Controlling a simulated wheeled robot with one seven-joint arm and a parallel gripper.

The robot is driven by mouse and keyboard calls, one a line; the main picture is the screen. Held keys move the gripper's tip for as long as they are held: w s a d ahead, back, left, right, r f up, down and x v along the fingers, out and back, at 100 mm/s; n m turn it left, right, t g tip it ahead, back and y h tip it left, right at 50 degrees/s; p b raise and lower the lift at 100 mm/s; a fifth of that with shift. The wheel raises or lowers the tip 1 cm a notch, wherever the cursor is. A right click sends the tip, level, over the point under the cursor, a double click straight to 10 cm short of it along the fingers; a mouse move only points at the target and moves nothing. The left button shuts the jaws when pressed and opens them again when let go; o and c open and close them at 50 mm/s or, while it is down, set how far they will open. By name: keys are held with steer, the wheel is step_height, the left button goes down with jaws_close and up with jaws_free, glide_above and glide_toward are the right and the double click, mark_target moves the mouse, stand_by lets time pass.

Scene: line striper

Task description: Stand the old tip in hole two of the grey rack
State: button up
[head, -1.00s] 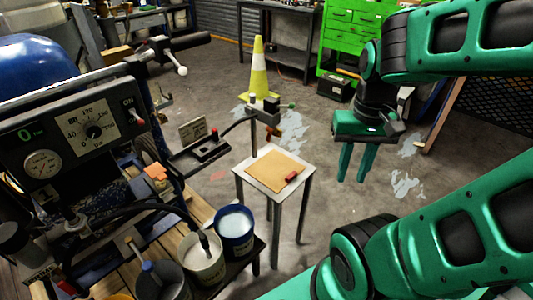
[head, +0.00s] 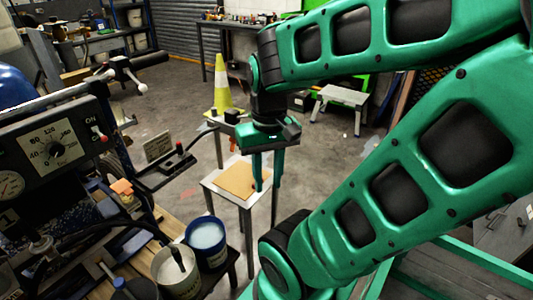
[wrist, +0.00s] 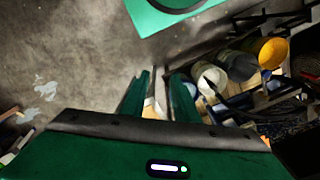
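My gripper (head: 267,188) hangs pointing down over the right side of a small stand (head: 213,189) with a tan sheet (head: 235,181) on it. Its two green fingers are apart, with nothing seen between them; the gap also shows in the wrist view (wrist: 160,75). The small red piece seen earlier on the sheet is now mostly or wholly hidden behind the fingers. I cannot make out which thing is the old tip. I cannot clearly identify the grey rack or its holes either.
A striping machine with a gauge panel (head: 52,150) fills the left. A dark bracket with a red knob (head: 170,168) reaches toward the stand. A blue bucket (head: 207,243) and a white bucket (head: 172,275) stand in front. A yellow cone (head: 222,92) is behind.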

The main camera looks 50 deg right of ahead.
steer(key=w+d+f+m+t+y, duration=0.3)
steer(key=w+f+m, duration=0.3)
steer(key=w+f, duration=0.25)
steer(key=w+d+f+m+t+y, duration=0.25)
steer(key=w+f+m, duration=0.35)
steer(key=w+f, duration=0.3)
steer(key=w+d+r+m+t+h, duration=0.15)
steer(key=d+m+t+h, duration=0.35)
steer(key=d+m+t, duration=1.05)
steer(key=w+d+m+g, duration=0.1)
steer(key=w+d+g, duration=0.1)
steer(key=w, duration=0.7)
steer(key=shift+w+d+r+g+y, duration=0.2)
steer(key=shift+w+d+g+y, duration=0.1)
steer(key=shift+g+y, duration=0.15)
steer(key=shift+s+a, duration=0.1)
